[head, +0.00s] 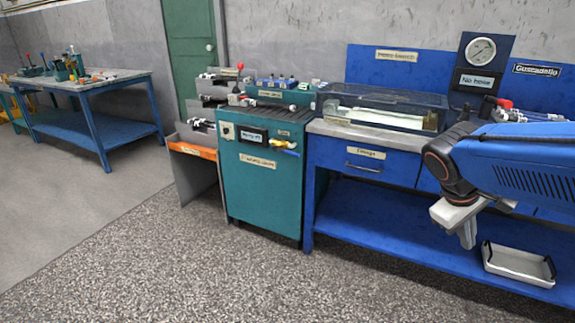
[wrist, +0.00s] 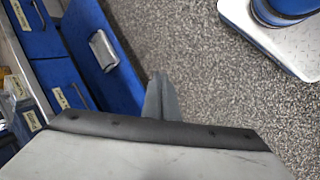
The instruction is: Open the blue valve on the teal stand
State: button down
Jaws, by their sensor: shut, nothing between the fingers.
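The teal stand (head: 262,190) is a cabinet left of the blue bench in the head view. A small valve with a blue lever (head: 291,153) sits on its front at the upper right, beside a yellow part (head: 278,143). Several blue-topped pieces (head: 271,83) stand on the cabinet's top. My gripper (head: 467,238) hangs in front of the blue bench, well to the right of the teal stand and touching nothing. Its shut, empty fingers (wrist: 160,97) show in the wrist view over the speckled floor. The valve is not visible in the wrist view.
The blue bench (head: 366,152) has drawers and a lower shelf bearing a metal tray (head: 518,264). Grey bins (head: 196,142) stand left of the teal stand. Another blue table (head: 103,88) is at the far left. The floor (head: 230,270) in front is clear.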

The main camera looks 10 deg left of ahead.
jog(key=w+a+n+t+h, duration=0.1)
jog(key=w+a+n+h, duration=0.15)
jog(key=w, duration=0.75)
jog(key=w+a+n+t+h, duration=0.1)
jog(key=w+a+n+h, duration=0.15)
jog(key=w, duration=0.65)
jog(key=w+a+n+t+h, duration=0.1)
jog(key=w+a+n+h, duration=0.2)
jog(key=w, duration=0.7)
jog(key=n+t+y, duration=0.3)
jog(key=n+t, duration=1.4)
jog(key=t, duration=0.1)
send_near(287, 152)
jog(key=w+d+f, duration=0.3)
jog(key=w, duration=0.1)
jog(key=shift+w+d+r, duration=0.15)
jog(key=shift+w+r, duration=0.05)
jog(key=shift+r, duration=0.5)
jog(key=shift+w+d+r, duration=0.15)
jog(key=shift+d+r, duration=0.05)
jog(key=shift+r, duration=0.5)
jog(key=shift+w+d+r, duration=0.15)
jog(key=shift+w+r, duration=0.05)
jog(key=shift+r, duration=0.5)
